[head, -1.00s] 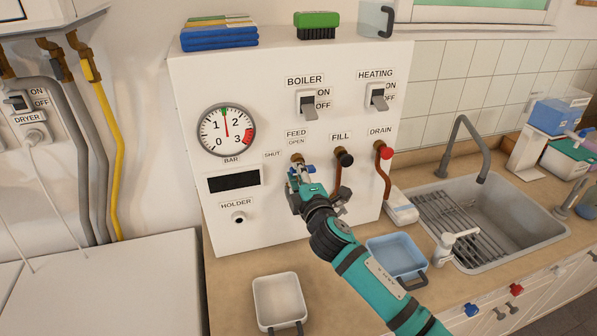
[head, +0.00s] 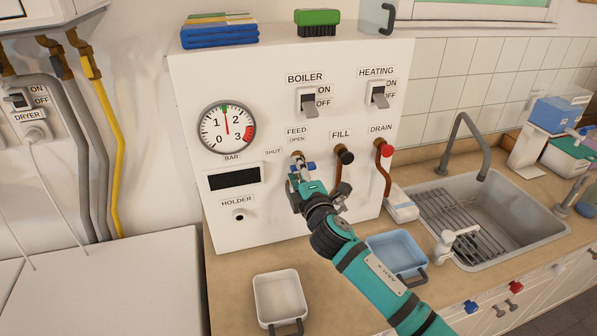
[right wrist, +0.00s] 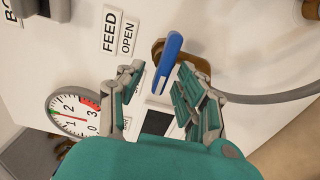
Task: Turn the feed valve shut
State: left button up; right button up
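The feed valve has a blue handle (head: 311,166) on a brass body, below the FEED and OPEN labels on the white panel (head: 258,105). A SHUT label (head: 272,152) is to its left. My right gripper (head: 297,173) is at the valve and hides part of it. In the right wrist view, the blue handle (right wrist: 166,62) shows between the spread fingers of the right gripper (right wrist: 162,88), with gaps visible on both sides. My left gripper is in neither current view.
A pressure gauge (head: 226,127) is left of the valve. The black-knobbed fill valve (head: 346,157) and red-knobbed drain valve (head: 387,151) are close on the right. A white tub (head: 256,300) and a blue tub (head: 372,246) stand on the counter below.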

jog(key=v, duration=1.2)
